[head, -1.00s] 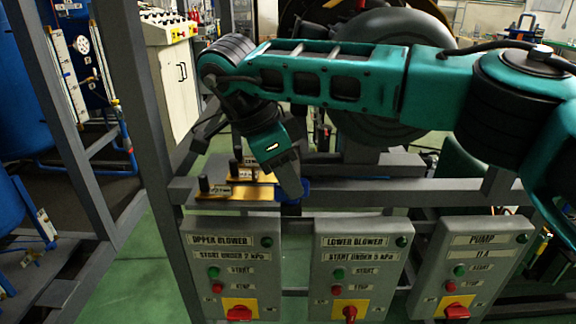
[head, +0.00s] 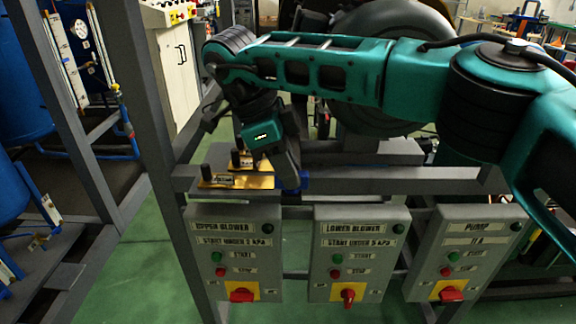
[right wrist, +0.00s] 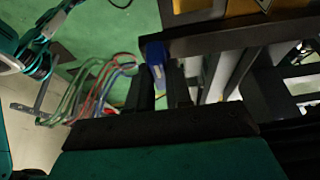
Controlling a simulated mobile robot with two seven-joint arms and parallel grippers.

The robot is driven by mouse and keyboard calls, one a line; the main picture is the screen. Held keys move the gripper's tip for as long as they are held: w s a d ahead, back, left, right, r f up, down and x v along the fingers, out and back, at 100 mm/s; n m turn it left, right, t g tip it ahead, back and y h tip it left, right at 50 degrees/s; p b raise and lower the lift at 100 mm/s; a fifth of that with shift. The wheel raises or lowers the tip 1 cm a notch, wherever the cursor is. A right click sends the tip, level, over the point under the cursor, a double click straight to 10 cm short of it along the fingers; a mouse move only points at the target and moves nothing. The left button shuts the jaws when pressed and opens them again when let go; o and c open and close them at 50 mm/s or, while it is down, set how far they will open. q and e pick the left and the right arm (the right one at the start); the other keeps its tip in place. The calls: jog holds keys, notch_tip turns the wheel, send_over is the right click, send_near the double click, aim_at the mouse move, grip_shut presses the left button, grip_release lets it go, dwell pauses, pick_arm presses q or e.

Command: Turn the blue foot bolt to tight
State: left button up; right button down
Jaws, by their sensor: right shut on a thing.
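The blue foot bolt (head: 304,181) shows at the dark frame beam, right at the tip of my right gripper (head: 292,184). In the right wrist view its blue body (right wrist: 155,53) lies at the ends of the two dark fingers of my right gripper (right wrist: 161,80). The right gripper is shut on it, pointing down in the head view. The fingers hide part of the bolt. My left gripper is not in view.
Brass plates with black posts (head: 236,181) lie on the beam left of the gripper. Three grey control boxes, upper blower (head: 270,215), lower blower (head: 362,212) and pump (head: 490,212), hang below. Coloured cables (right wrist: 92,92) show in the right wrist view.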

jog(key=shift+s+f, duration=0.1)
jog(key=shift+f, duration=0.2)
jog(key=c, duration=1.2)
grip_release()
jog(key=shift+c, duration=0.2)
jog(key=shift+o, duration=1)
jog(key=shift+r, duration=0.15)
jog(key=p+v, duration=0.3)
jog(key=v, duration=1)
